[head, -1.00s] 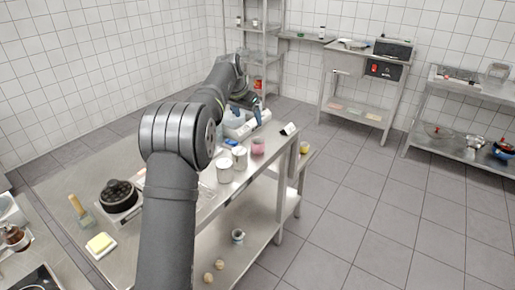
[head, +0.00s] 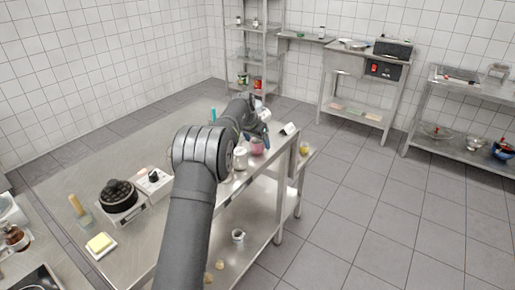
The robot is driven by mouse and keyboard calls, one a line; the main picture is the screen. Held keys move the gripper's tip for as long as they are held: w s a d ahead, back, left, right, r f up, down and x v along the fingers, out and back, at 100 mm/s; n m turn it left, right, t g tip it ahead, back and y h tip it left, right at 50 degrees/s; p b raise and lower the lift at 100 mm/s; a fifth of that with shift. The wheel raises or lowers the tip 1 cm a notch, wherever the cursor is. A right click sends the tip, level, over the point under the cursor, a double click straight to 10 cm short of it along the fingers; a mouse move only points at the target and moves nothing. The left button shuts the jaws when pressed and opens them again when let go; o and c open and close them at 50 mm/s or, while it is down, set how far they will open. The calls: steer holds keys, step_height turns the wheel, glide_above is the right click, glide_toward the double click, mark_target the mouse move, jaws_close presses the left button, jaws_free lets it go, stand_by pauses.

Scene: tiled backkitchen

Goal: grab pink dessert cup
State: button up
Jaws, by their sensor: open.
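The pink dessert cup (head: 257,148) stands upright on the steel worktable near its right edge, in the head view. My gripper (head: 262,131) is open, just above and behind the cup in the picture. It is small and partly hidden by my wrist, so I cannot tell whether the fingers touch the cup or are around it. The cup's upper part is partly covered by the gripper.
A white container (head: 240,158) stands just left of the cup, partly behind my arm.

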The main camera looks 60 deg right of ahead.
steer(key=shift+x, duration=0.75)
steer(key=shift+c, duration=0.3)
steer(key=c, duration=1)
steer(key=shift+c, duration=0.2)
steer(key=shift+r, duration=0.1)
